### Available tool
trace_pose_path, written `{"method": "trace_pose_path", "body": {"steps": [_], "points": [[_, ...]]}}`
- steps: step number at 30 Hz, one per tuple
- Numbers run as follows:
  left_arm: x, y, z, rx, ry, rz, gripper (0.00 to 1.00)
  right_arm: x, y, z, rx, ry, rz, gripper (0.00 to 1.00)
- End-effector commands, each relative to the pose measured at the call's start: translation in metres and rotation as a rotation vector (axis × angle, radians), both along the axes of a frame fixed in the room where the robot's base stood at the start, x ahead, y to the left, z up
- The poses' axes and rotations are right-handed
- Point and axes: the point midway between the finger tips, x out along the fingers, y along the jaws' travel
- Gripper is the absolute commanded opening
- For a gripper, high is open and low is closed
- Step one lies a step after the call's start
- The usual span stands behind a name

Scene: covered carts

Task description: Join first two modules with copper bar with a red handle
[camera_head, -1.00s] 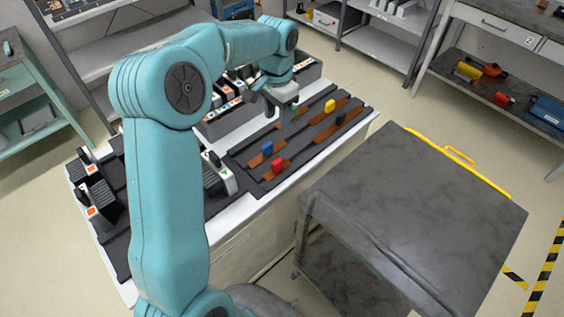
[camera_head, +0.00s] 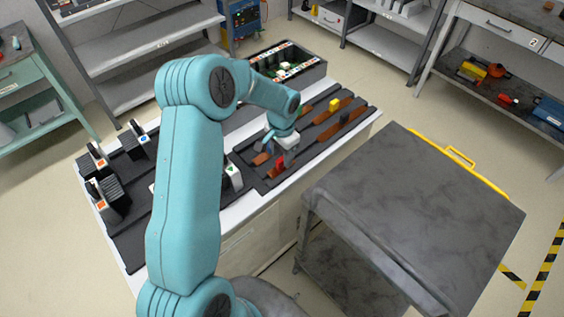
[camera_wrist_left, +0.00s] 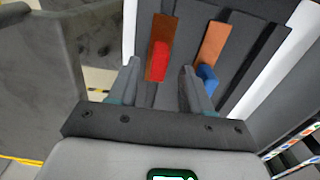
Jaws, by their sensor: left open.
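The copper bar with a red handle (camera_head: 280,161) lies in the dark tray on the worktop. In the left wrist view its red handle (camera_wrist_left: 160,62) appears between my left fingertips, with the copper strip (camera_wrist_left: 154,74) under it. My left gripper (camera_head: 279,152) is open and empty, above the near end of the tray; its fingers (camera_wrist_left: 161,66) stand apart on either side of the handle, and I cannot tell the height gap. Black modules with orange labels (camera_head: 98,158) (camera_head: 107,198) stand at the left, with a blue-labelled one (camera_head: 140,140) behind. A green-marked module (camera_head: 233,177) is partly hidden by my arm.
A blue-handled bar (camera_wrist_left: 207,77) lies beside the red one. A yellow-handled bar (camera_head: 334,104) lies farther back. A bin of modules (camera_head: 318,70) is at the worktop's back. A grey cart (camera_head: 410,200) with a yellow rail stands at the right.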

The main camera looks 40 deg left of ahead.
Motion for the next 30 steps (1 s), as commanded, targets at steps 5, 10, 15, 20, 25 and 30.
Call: {"method": "trace_pose_path", "body": {"steps": [5, 10, 15, 20, 25, 30], "points": [[0.000, 0.000, -0.008, 0.000, -0.002, 0.001, 0.49, 0.000, 0.000, 0.002, 0.000, 0.001, 0.000, 0.72], [0.000, 0.000, -0.007, 0.000, -0.001, 0.001, 0.36, 0.000, 0.000, 0.001, 0.000, 0.001, 0.000, 0.72], [0.000, 0.000, -0.007, 0.000, -0.001, 0.001, 0.00, 0.000, 0.000, 0.001, 0.000, 0.001, 0.000, 0.72], [0.000, 0.000, -0.007, 0.000, -0.001, 0.001, 0.00, 0.000, 0.000, 0.001, 0.000, 0.001, 0.000, 0.72], [0.000, 0.000, -0.004, 0.001, -0.002, 0.001, 0.00, 0.000, 0.000, 0.001, 0.000, 0.001, 0.000, 0.72], [0.001, 0.001, 0.011, 0.002, -0.004, 0.001, 0.00, 0.000, 0.000, -0.002, 0.000, 0.001, 0.000, 0.72]]}}
